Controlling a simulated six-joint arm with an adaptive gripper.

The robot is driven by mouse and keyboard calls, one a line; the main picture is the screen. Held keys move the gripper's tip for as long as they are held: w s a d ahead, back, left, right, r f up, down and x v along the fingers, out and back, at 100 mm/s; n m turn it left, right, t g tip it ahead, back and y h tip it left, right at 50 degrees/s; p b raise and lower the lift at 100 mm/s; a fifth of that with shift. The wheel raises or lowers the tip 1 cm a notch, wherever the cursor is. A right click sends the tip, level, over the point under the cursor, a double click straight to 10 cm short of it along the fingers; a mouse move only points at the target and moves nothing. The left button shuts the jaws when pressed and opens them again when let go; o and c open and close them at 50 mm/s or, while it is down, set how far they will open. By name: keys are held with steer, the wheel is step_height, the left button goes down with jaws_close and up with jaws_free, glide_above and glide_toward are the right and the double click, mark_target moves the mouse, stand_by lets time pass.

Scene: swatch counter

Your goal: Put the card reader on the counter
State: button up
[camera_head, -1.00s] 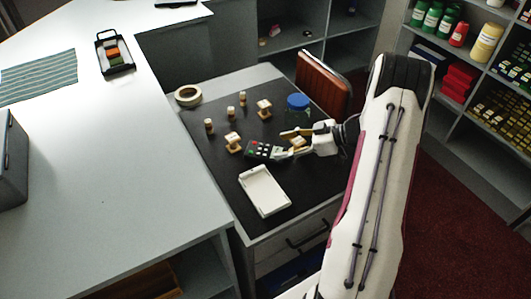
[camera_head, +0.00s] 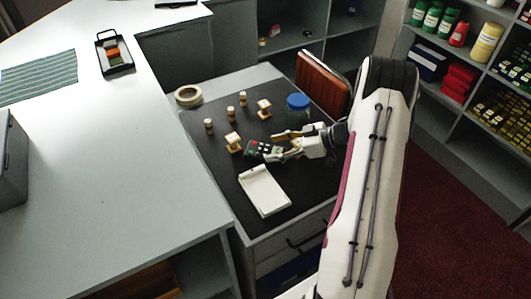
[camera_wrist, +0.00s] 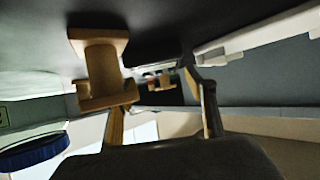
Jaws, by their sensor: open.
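The card reader (camera_head: 262,149), dark with coloured keys, lies on the black top of the lower desk, just above the white tray. My gripper (camera_head: 284,147) is low over the desk at the reader's right end, its fingers apart. Whether they touch the reader cannot be told. In the wrist view the open fingers (camera_wrist: 158,88) show, with a dark shape (camera_wrist: 158,50) ahead that seems to be the reader. A wooden spool (camera_wrist: 100,65) stands close by the left finger. The pale counter (camera_head: 110,170) fills the left, higher than the desk.
A white tray (camera_head: 265,192) lies in front of the reader. Several wooden spools (camera_head: 233,142), a tape roll (camera_head: 189,96) and a blue-lidded jar (camera_head: 298,103) stand around. The counter holds a striped cloth (camera_head: 38,82), a black tray (camera_head: 115,58) and a grey box (camera_head: 12,165); its middle is clear.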

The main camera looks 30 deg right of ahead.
mark_target(267, 152)
steer(key=x, duration=0.3)
steer(key=shift+w+a+f, duration=0.1)
steer(key=shift+a+f, duration=0.1)
steer(key=shift+f, duration=0.1)
steer(key=shift+w+a+f, duration=0.15)
steer(key=shift+a+f, duration=0.2)
steer(key=c, duration=1.1)
steer(key=shift+c, duration=0.2)
steer(key=shift+w+d+r, duration=0.1)
steer(key=shift+r, duration=2.55)
steer(key=shift+d+r, duration=0.15)
steer(key=shift+r, duration=2.55)
